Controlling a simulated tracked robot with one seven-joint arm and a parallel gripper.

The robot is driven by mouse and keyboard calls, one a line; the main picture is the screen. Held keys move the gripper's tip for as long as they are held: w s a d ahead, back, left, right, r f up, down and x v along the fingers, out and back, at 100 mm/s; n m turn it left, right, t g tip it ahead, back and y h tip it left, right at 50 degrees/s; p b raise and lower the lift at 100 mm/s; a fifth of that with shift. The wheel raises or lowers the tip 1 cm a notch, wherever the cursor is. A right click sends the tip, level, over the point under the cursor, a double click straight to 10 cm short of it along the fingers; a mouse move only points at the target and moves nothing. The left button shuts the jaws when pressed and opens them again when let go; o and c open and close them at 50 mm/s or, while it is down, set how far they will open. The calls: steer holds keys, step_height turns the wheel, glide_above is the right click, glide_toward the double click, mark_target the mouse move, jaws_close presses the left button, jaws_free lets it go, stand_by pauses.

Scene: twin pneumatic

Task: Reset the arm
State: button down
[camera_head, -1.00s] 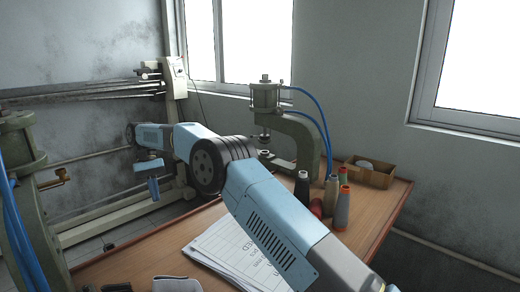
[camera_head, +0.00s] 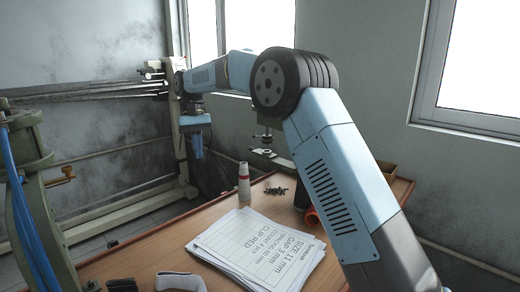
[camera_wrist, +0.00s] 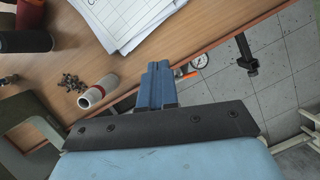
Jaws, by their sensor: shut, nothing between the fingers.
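My arm (camera_head: 335,165) is raised and bent, reaching from the lower right up to its large dark joint and then left across the window. My gripper (camera_head: 197,150) hangs fingers down beyond the table's far left edge, in free air. Its blue fingers also show in the wrist view (camera_wrist: 158,84), closed together with nothing held.
The wooden table (camera_head: 145,248) carries printed sheets (camera_head: 262,250), the white spool (camera_head: 244,184) and small dark pieces (camera_head: 276,191). A green press (camera_head: 30,190) with blue hoses stands at left. A pale upright frame (camera_head: 172,110) stands behind my gripper. My arm hides much of the table's right side.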

steer(key=s+d+r+m+t+y, duration=0.1)
steer(key=s+d+r, duration=0.3)
steer(key=d, duration=0.5)
steer(key=s+d+r+m+t, duration=0.15)
steer(key=s+d+r, duration=0.25)
steer(key=d, duration=0.5)
steer(key=s+d+r+t+y, duration=0.1)
steer(key=s+d+r+t, duration=0.2)
steer(key=d, duration=0.7)
steer(key=s+d+f+m+t, duration=0.1)
steer(key=s+d+f, duration=0.3)
steer(key=s+d, duration=0.3)
steer(key=s+d+f+m+t, duration=0.1)
steer(key=s+d+f, duration=0.3)
steer(key=s+d, duration=0.4)
steer(key=s+t, duration=0.1)
steer(key=s, duration=0.6)
steer(key=shift+s+f+m+h, duration=0.15)
steer(key=shift+s+m+h, duration=0.05)
steer(key=shift+m+h, duration=0.15)
steer(key=shift+d+t, duration=0.15)
steer(key=shift+t, duration=0.1)
